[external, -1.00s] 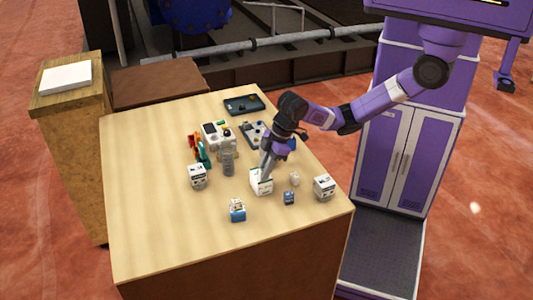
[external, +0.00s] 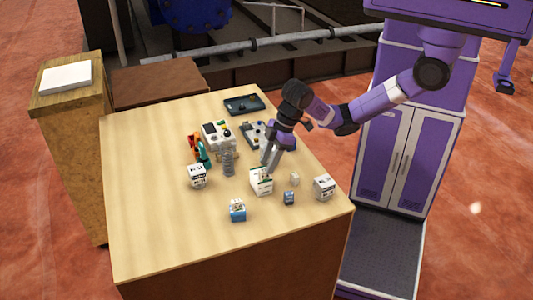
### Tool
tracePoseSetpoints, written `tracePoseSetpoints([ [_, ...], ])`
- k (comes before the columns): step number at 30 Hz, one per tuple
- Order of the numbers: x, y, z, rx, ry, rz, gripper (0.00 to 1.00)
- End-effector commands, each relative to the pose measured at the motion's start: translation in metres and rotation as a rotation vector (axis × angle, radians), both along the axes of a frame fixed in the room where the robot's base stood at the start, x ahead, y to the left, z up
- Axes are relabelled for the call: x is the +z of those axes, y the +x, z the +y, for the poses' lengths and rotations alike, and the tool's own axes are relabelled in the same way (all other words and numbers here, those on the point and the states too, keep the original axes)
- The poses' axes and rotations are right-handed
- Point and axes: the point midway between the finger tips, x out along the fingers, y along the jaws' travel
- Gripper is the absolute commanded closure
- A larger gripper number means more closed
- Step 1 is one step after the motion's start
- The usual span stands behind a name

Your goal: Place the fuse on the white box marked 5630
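Several white boxes with dark print stand on the table, and the number 5630 is too small to read on any of them. One white box with green marks (external: 261,182) stands just below my gripper (external: 269,161). Another white box (external: 197,176) stands at the left, and a third (external: 324,188) near the right edge. My gripper points down above and behind the green-marked box, clear of it. Its two fingers look apart, with nothing visible between them. I cannot make out the fuse for certain; whether something small lies on the green-marked box is unclear.
A blue-and-white box (external: 238,211), a small blue item (external: 289,198) and a small white item (external: 294,179) stand near the front. A grey ribbed cylinder (external: 228,162), a white device (external: 218,135) and a black tray (external: 244,105) stand farther back. The table's left side is bare.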

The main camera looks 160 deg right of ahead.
Motion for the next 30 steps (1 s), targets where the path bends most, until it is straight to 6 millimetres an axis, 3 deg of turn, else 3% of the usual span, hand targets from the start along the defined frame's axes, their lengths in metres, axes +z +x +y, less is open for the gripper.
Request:
tracePoseSetpoints([
  [3,0.030,-0.007,0.006,0.002,-0.006,-0.001,0.61],
  [9,0.061,-0.018,0.015,0.000,-0.006,0.002,0.61],
  [15,0.074,-0.021,0.021,0.001,-0.002,0.000,0.61],
  [23,0.074,-0.019,0.024,0.005,0.002,-0.006,0.61],
  [26,0.070,0.001,0.035,0.033,0.013,-0.057,0.61],
  [30,0.062,0.065,0.078,0.120,0.051,-0.235,0.61],
])
